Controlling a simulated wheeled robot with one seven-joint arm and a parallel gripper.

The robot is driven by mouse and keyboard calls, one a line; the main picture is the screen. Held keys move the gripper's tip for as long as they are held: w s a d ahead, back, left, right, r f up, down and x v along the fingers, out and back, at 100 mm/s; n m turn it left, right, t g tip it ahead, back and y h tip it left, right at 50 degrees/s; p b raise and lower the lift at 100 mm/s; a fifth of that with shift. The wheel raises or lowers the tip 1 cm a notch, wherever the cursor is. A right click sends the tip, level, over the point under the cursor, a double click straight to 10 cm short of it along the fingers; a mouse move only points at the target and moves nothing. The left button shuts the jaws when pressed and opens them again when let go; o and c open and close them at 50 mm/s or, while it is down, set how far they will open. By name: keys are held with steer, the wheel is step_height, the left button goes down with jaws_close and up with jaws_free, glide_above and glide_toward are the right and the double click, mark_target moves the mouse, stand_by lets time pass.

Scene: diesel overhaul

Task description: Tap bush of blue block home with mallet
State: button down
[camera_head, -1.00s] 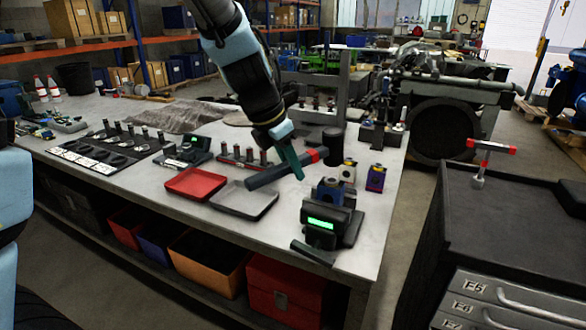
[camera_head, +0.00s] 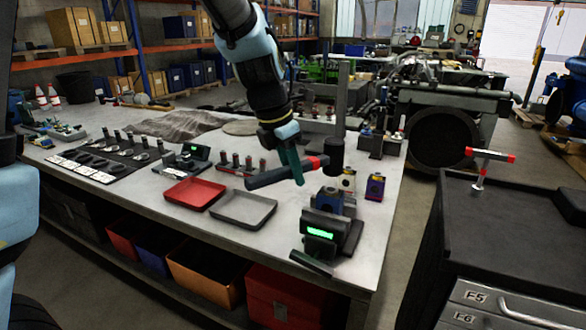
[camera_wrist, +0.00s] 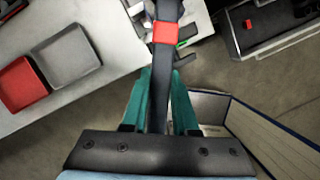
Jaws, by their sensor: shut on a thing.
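My gripper (camera_head: 296,176) is shut on the dark handle of the mallet (camera_head: 275,178). The handle lies between the two teal fingers in the wrist view (camera_wrist: 160,95). The mallet has a red band near its black head (camera_head: 336,155). The head hangs in the air above and apart from the blue block (camera_head: 330,202). The blue block sits at a dark stand with a lit green display (camera_head: 320,232) near the bench's front right corner. The bush is too small to tell clearly, and its seating cannot be seen.
A white-and-yellow block (camera_head: 348,184) and a purple block (camera_head: 374,188) stand behind the blue block. A red tray (camera_head: 194,193) and a grey tray (camera_head: 243,209) lie to the left. A dark drawer cabinet (camera_head: 500,230) stands right, with a red-ended tool (camera_head: 490,155) on top.

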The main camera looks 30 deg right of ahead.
step_height(320, 180, down, 6)
steer(key=b, duration=0.3)
steer(key=shift+r+p, duration=1.45)
steer(key=shift+r, duration=2.05)
